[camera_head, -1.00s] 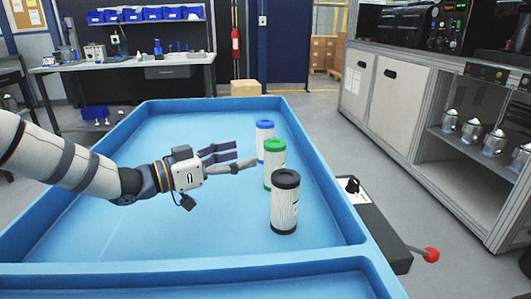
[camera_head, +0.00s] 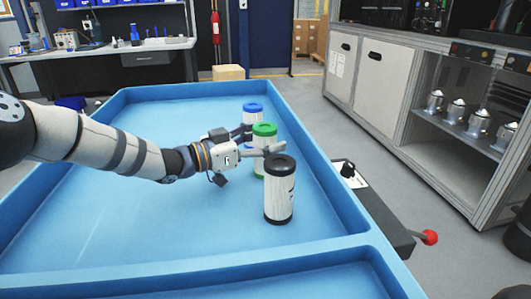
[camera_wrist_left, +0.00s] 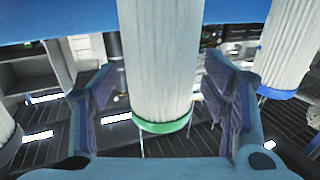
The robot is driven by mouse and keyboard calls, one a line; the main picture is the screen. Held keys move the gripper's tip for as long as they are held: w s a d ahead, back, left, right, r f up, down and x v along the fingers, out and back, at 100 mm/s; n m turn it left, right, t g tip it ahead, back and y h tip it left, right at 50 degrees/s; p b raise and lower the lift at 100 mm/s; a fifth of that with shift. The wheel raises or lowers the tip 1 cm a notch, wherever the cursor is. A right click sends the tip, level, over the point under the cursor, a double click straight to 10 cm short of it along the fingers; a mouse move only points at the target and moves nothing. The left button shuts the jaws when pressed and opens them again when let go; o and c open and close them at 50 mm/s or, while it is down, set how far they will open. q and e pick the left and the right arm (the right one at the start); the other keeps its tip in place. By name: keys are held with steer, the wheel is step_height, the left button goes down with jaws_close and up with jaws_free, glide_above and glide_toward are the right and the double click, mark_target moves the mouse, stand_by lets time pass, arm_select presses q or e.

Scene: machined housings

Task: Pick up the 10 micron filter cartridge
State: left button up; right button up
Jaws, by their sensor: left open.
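Three upright white pleated cartridges stand in a row in the blue tray: a blue-capped one (camera_head: 253,112) at the back, a green-capped one (camera_head: 265,129) in the middle and a black-capped one (camera_head: 279,190) in front. I cannot read which is 10 micron. My left gripper (camera_head: 262,143) is open at the green-capped cartridge, with one finger across its near side. In the left wrist view, the green-ended cartridge (camera_wrist_left: 160,65) stands between the open fingers (camera_wrist_left: 163,85); the blue-ended one (camera_wrist_left: 290,45) is to the right. Contact cannot be told. My right gripper is not in view.
The blue tray (camera_head: 130,215) has raised rims and a wide bare floor left of the cartridges. A dark control box with a red knob (camera_head: 429,237) sits outside its right rim. A grey cabinet (camera_head: 375,90) stands at the right, a cardboard box (camera_head: 228,72) behind.

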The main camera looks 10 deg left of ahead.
arm_select(q)
steer(key=c, duration=1.4)
